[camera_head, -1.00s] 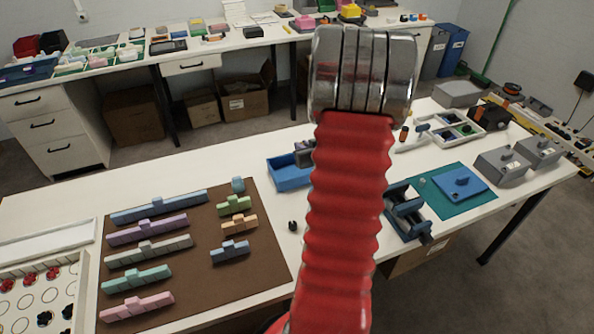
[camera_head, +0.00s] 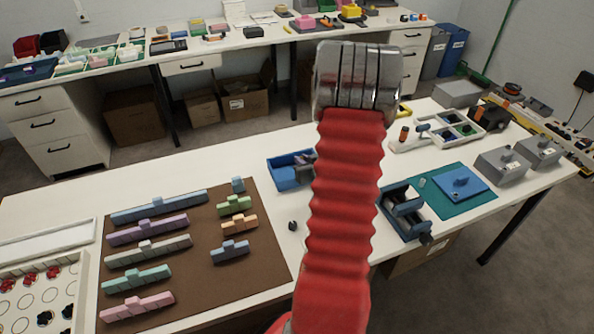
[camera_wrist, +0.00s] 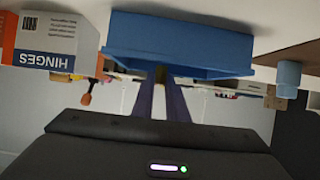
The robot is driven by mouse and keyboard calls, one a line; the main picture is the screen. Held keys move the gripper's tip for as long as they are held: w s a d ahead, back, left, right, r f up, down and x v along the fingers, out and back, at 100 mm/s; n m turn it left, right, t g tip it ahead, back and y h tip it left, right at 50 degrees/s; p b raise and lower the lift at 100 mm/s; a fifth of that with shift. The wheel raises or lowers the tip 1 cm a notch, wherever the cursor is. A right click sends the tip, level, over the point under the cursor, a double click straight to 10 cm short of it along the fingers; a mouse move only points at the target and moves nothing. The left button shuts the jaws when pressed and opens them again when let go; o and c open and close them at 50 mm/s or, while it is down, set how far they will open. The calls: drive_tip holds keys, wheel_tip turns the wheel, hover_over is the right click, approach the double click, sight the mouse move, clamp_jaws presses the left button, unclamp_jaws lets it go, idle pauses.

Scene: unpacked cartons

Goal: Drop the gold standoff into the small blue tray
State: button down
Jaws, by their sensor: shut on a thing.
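The small blue tray (camera_head: 292,181) stands on the white table left of my red arm, which hides its right end. In the wrist view the blue tray (camera_wrist: 180,48) lies right by my fingertips, and that picture is upside down. My gripper (camera_wrist: 160,76) is shut, with a thin brownish-gold sliver between the fingertips, which looks like the gold standoff. Most of the standoff is hidden by the fingers. In the head view only a small dark part of the gripper shows at the tray's right end. I cannot tell the exact height above the tray.
A brown board (camera_head: 262,250) with several pastel blocks lies left. A small black part (camera_head: 293,226) sits on the table in front of the tray. A blue vise-like fixture (camera_head: 405,213) stands to the right. A HINGES box (camera_wrist: 55,45) is near the tray in the wrist view.

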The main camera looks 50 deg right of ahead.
drive_tip(key=c, duration=1.7)
unclamp_jaws()
drive_tip(key=shift+o, duration=0.2)
drive_tip(key=shift+s, duration=0.1)
drive_tip(key=v, duration=1.3)
drive_tip(key=shift+s, duration=0.3)
drive_tip(key=shift+a+r, duration=0.1)
drive_tip(key=shift+a, duration=0.05)
